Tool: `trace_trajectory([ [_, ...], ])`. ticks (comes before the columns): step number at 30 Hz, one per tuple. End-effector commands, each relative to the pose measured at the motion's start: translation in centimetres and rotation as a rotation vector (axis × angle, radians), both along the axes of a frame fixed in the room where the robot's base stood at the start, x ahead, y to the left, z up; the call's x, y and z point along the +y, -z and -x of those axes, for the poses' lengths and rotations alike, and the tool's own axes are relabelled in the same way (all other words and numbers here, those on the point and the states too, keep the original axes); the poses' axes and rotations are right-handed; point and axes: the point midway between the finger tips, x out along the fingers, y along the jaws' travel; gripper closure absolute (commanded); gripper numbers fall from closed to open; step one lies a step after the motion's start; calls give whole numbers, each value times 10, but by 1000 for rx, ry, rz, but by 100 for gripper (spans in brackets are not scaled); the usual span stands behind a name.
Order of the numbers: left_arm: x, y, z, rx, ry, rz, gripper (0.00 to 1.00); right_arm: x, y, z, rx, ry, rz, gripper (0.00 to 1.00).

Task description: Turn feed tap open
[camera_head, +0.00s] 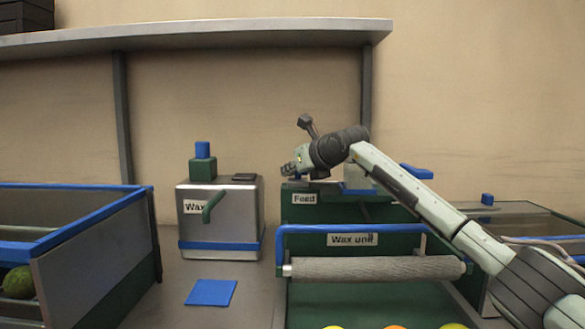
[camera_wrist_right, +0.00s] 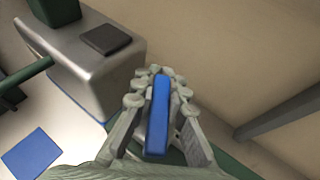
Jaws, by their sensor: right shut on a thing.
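The feed box is green with a "Feed" label (camera_head: 304,198) on its front, at the middle of the head view. My right gripper (camera_head: 290,170) is above this box, reaching in from the right. In the right wrist view the feed tap shows as a long blue lever (camera_wrist_right: 158,115) lying between the two fingers of my right gripper (camera_wrist_right: 160,100). The fingers are shut on the lever, one on each side. In the head view the gripper hides the lever, and the tap's base is mostly hidden too. My left gripper is not in view.
A metal wax tank (camera_head: 220,225) with a green spout stands left of the feed box. The wax unit's blue frame (camera_head: 350,229) and grey roller (camera_head: 375,268) are in front. A blue square (camera_head: 211,292) lies on the counter. A blue-rimmed crate (camera_head: 100,220) stands at left.

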Motion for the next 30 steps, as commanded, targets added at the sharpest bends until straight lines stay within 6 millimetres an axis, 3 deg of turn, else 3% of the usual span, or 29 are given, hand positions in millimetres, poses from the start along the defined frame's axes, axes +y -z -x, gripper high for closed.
trace_trajectory([
  [14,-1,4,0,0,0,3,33,0,0,0,0,-17,0,100],
  [15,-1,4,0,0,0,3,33,0,0,0,0,-17,0,86],
  [20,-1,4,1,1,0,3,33,0,0,0,0,-17,1,66],
  [30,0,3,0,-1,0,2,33,-1,-1,2,0,-17,1,66],
])
